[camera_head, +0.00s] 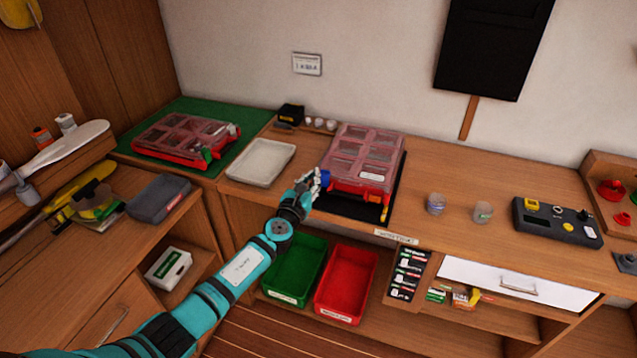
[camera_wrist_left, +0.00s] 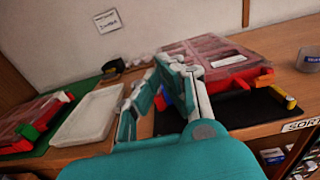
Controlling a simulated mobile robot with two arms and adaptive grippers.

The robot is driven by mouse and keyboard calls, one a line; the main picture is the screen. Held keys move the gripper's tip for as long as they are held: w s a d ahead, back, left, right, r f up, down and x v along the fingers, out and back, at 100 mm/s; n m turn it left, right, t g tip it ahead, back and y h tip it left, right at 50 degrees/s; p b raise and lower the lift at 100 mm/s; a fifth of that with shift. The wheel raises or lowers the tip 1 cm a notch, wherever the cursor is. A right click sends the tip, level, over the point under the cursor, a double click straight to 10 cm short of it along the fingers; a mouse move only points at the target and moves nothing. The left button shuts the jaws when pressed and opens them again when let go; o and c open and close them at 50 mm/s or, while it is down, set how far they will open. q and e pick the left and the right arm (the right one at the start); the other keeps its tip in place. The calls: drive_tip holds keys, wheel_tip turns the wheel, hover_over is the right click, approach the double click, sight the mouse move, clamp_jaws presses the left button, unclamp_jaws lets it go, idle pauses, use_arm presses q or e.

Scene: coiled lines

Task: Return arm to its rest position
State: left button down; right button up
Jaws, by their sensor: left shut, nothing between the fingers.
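My left arm (camera_head: 240,268) reaches in from the lower left in the head view, over the front of the workbench. My left gripper (camera_head: 313,180) is shut and empty. Its fingertips are close to the left front corner of a red case with a clear lid (camera_head: 364,160); I cannot tell whether they touch it. In the left wrist view the gripper (camera_wrist_left: 172,68) stands in front of the same case (camera_wrist_left: 215,60), which lies on a black mat (camera_wrist_left: 250,108). My right gripper is not in view.
A white tray (camera_head: 261,162) and a second red case (camera_head: 186,139) on a green mat (camera_head: 215,112) lie to the left. Green (camera_head: 295,271) and red (camera_head: 345,284) bins stand below the bench edge. Small jars (camera_head: 436,203) and a black device (camera_head: 557,221) are to the right.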

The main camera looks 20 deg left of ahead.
use_arm(q)
drive_tip(key=s+a+f+n+g+y+b, duration=0.1)
drive_tip(key=s+f+n+g, duration=0.35)
drive_tip(key=f, duration=0.75)
drive_tip(key=s+a+f+n+g+b, duration=0.1)
drive_tip(key=s+f+n, duration=0.5)
drive_tip(key=s+f, duration=0.5)
drive_tip(key=s+a+f+n+g+y+b, duration=0.1)
drive_tip(key=s+f+n+g, duration=0.35)
drive_tip(key=f, duration=0.95)
drive_tip(key=s+d+f+n+g+b, duration=0.1)
drive_tip(key=s+f+n, duration=0.5)
drive_tip(key=s, duration=0.9)
drive_tip(key=s+d+f+n+g+h+b, duration=0.1)
drive_tip(key=s+f+n+g, duration=0.2)
drive_tip(key=s, duration=1.1)
drive_tip(key=s+d+f+n+g+b, duration=0.1)
drive_tip(key=s+f+n+g, duration=0.1)
drive_tip(key=s+f+n, duration=0.8)
drive_tip(key=s+f, duration=0.1)
drive_tip(key=s, duration=0.4)
drive_tip(key=shift+s+d+g, duration=0.3)
drive_tip(key=shift+d+g, duration=0.05)
drive_tip(key=shift+g, duration=0.05)
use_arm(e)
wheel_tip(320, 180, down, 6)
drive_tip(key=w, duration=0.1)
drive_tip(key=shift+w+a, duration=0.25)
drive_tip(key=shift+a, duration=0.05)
